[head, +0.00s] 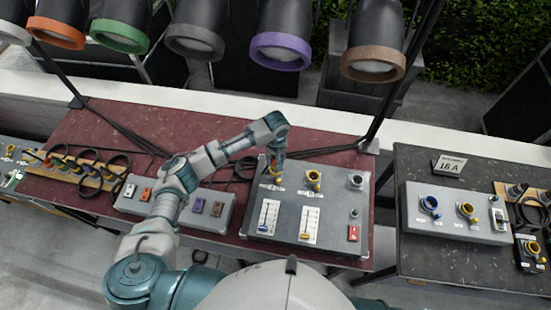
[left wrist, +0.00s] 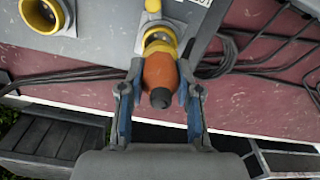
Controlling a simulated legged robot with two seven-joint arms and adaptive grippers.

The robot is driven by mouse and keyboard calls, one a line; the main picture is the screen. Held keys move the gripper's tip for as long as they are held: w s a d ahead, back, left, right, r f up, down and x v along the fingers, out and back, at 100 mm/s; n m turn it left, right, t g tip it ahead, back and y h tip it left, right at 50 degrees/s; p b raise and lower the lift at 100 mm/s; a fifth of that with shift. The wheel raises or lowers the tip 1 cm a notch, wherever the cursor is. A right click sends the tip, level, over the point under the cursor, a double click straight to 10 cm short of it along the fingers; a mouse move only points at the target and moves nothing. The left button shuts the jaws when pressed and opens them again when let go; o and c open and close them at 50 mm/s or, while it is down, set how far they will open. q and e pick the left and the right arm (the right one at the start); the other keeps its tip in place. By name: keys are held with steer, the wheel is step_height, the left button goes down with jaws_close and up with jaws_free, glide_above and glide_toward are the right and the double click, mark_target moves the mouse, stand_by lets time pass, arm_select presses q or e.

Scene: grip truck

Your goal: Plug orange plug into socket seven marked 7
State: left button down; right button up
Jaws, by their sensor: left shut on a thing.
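My left gripper (left wrist: 160,78) is shut on the orange plug (left wrist: 159,72), with one finger on each side of it. The plug's dark rear end faces the wrist camera. Its front meets a yellow-ringed socket (left wrist: 159,42); I cannot tell how deep it sits. In the head view my left gripper (head: 276,160) is over the left yellow socket (head: 274,173) of the grey box (head: 270,232) and hides much of it and the plug. A second yellow socket (head: 313,178) is to its right. Socket labels are too small to read. My right gripper is not in view.
The box has two slider panels and a red switch (head: 353,233). A smaller switch box (head: 210,210) and a wooden board (head: 78,170) with plugs and black cables stand left on the red table (head: 130,125). Coloured-rim lamps (head: 280,50) hang above. Another socket box (head: 450,212) stands right.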

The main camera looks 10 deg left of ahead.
arm_select(q)
steer(key=shift+f, duration=1.6)
steer(key=shift+c, duration=2)
jaws_free()
steer(key=shift+r, duration=2.55)
